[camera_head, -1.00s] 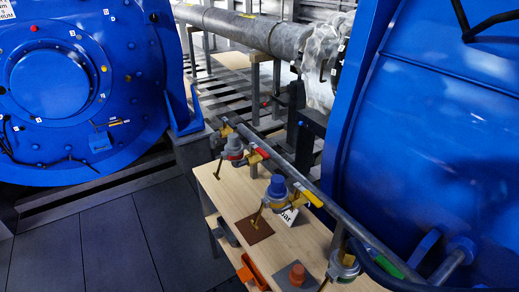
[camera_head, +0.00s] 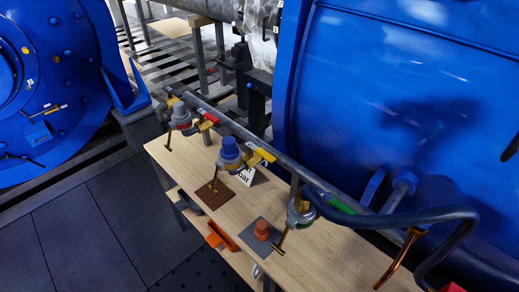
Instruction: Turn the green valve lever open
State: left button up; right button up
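The green valve lever (camera_head: 342,205) lies along the grey pipe (camera_head: 236,127), right of the third valve (camera_head: 301,211). It looks roughly in line with the pipe. A dark blue hose (camera_head: 395,218) runs close beside it and hides part of the area around it. The yellow lever (camera_head: 262,153) and the red lever (camera_head: 207,116) sit farther up the same pipe. Neither of my grippers can be made out in the head view.
A large blue housing (camera_head: 400,95) rises behind the pipe. A copper-coloured tube (camera_head: 398,262) stands at the right. Dark floor at left is clear.

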aim_at(335, 203)
jog(key=k+l+u, duration=0.1)
jog(key=k+l, duration=0.15)
jog(key=k, duration=0.15)
jog(key=k+l+u, duration=0.1)
jog(key=k, duration=0.3)
jog(key=l, duration=0.1)
